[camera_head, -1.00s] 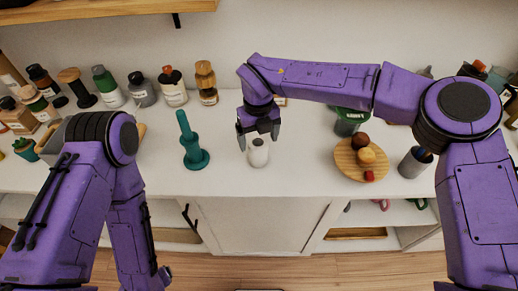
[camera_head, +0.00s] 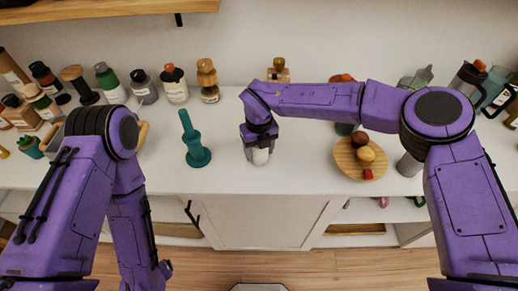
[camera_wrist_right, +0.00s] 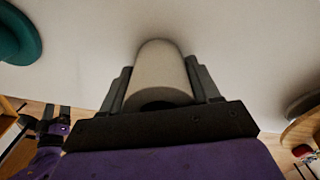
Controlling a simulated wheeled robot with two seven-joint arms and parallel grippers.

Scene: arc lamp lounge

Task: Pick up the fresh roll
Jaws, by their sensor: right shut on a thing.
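The fresh roll (camera_head: 260,157) is a small white cylinder standing on the white counter. My right gripper (camera_head: 259,146) is lowered over it from above and shut on it. In the right wrist view the roll (camera_wrist_right: 162,75) stands between the two dark fingers of the right gripper (camera_wrist_right: 163,85), one on each side, with its round hole partly showing at the near end. In the head view the gripper hides the roll's upper part.
A teal upright holder (camera_head: 194,145) with a round base stands just left of the roll. A round wooden board (camera_head: 347,165) with small round items is to the right. Several bottles and jars line the wall behind. The counter (camera_head: 300,185) is clear in front.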

